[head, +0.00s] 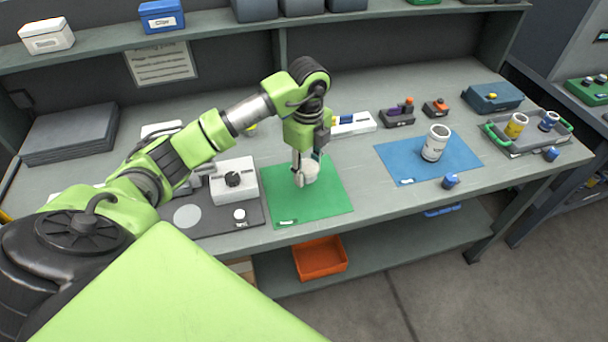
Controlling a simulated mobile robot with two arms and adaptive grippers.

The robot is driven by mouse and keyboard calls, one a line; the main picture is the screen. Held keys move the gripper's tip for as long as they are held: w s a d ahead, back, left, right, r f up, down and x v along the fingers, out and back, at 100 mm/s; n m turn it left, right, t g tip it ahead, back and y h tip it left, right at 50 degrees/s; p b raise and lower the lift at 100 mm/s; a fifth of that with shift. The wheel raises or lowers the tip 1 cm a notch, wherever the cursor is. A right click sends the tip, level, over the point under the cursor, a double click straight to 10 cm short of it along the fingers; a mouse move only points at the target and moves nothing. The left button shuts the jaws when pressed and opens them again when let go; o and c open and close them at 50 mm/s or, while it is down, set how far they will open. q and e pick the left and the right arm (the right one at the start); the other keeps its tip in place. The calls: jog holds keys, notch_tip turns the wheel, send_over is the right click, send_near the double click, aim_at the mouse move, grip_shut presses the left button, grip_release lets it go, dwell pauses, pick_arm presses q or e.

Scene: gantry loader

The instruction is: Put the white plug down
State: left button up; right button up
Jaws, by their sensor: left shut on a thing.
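My left gripper (304,164) points down over the green mat (322,201). It is shut on the white plug (309,175), which shows as a pale rounded shape at the fingertips, partly hidden by them. The plug is over the middle to upper part of the mat. I cannot tell whether it touches the mat. My right gripper is out of view.
Left of the mat is a white box with a dark knob (234,181) and a small white cylinder (240,216) on a dark pad. Right is a blue mat (402,163) with a white canister (435,143). Behind stand small blocks. The green mat's front is clear.

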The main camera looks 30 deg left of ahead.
aim_at(304, 188)
pick_arm(q)
jog(key=shift+w+a+f, duration=0.2)
jog(key=shift+a+f, duration=0.2)
jog(key=shift+f, duration=0.1)
jog(key=f, duration=0.1)
jog(key=f+p, duration=0.2)
jog(key=shift+a, duration=0.25)
jog(key=shift+w+f, duration=0.1)
jog(key=shift+f, duration=0.25)
jog(key=shift+f+b, duration=0.35)
jog(key=shift+f, duration=0.15)
jog(key=o, duration=1.2)
jog(key=shift+o, duration=0.2)
jog(key=shift+r, duration=0.1)
